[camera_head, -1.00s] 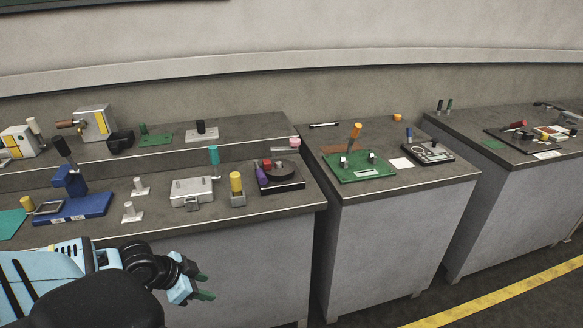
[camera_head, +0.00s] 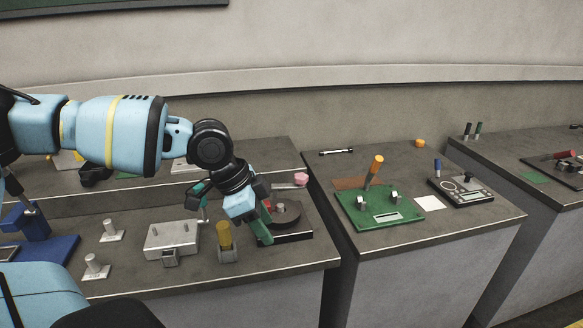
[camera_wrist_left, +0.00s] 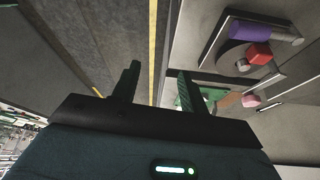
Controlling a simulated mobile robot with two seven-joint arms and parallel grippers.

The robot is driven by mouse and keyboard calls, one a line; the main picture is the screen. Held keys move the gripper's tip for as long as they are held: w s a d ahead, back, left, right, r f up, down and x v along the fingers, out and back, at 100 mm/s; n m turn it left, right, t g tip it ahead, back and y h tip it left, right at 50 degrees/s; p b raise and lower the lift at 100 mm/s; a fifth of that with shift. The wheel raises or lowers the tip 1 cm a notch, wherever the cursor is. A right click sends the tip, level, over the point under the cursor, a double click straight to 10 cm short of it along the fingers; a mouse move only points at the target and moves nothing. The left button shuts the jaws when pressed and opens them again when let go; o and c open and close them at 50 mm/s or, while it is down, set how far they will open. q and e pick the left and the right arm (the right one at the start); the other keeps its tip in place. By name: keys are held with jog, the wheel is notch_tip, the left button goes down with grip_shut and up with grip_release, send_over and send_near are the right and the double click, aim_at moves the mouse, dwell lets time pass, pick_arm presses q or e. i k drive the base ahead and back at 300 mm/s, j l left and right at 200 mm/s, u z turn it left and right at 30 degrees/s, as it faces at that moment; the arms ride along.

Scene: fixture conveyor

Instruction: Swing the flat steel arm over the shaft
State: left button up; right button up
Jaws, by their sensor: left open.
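The flat steel arm (camera_head: 284,186), a pale bar with a pink knob (camera_head: 301,179) at its right end, lies behind the black fixture base (camera_head: 292,237). The wrist view shows the pink knob (camera_wrist_left: 251,101) and the bar (camera_wrist_left: 270,106) beside the fixture. On the base are a dark round disc (camera_head: 287,214), a red block (camera_wrist_left: 259,53), a purple cylinder (camera_wrist_left: 235,32) and a small grey stub (camera_wrist_left: 243,65), possibly the shaft. My left gripper (camera_head: 262,222) is open and empty, at the fixture's left side, partly covering it; the wrist view shows its parted fingers (camera_wrist_left: 157,88).
A yellow-topped post (camera_head: 225,240) and a silver box (camera_head: 172,238) with a teal-handled crank stand left of the fixture. A green board (camera_head: 378,207) with an orange handle sits on the table to the right, across a gap. The bench's front edge is close.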

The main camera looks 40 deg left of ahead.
aim_at(274, 187)
jog(key=i+j, duration=0.75)
